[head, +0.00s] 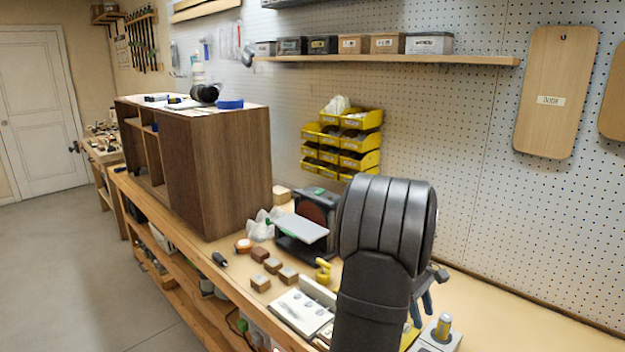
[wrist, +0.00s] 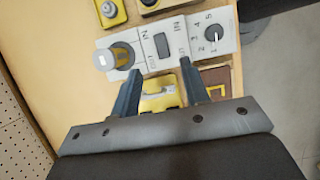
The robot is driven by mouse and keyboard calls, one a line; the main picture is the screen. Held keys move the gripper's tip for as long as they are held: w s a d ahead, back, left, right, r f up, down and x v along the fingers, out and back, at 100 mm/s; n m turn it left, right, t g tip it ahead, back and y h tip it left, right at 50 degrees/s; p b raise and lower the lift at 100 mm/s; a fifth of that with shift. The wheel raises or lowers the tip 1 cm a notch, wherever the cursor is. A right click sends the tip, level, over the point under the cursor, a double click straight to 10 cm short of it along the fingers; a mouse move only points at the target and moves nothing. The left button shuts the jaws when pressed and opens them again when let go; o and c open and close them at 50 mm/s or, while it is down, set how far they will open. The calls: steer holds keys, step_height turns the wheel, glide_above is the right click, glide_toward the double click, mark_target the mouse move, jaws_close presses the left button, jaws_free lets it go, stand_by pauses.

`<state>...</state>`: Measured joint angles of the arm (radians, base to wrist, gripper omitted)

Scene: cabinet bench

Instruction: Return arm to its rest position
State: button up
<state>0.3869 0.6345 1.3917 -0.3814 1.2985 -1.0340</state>
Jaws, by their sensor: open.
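My gripper (wrist: 163,98) shows in the wrist view with its two dark blue-grey fingers apart and nothing between them that I can see held. It is above the bench, pointing at a yellow item (wrist: 160,91) and a pale control panel (wrist: 165,48) with a knob, a switch and a numbered dial. In the head view my arm stands large in front of the bench, and the fingers (head: 421,305) show only partly behind it. How far the fingers are above the panel I cannot tell.
A brown wooden cabinet (head: 218,170) stands on the bench (head: 505,318). A disc sander (head: 312,222), small wooden blocks (head: 273,265) and a yellow clamp-like item (head: 323,270) lie near my arm. Yellow bins (head: 342,140) and a shelf (head: 385,59) are on the pegboard. The right bench is clear.

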steer(key=x, duration=1)
steer(key=shift+s+f, duration=0.1)
steer(key=shift+f, duration=0.05)
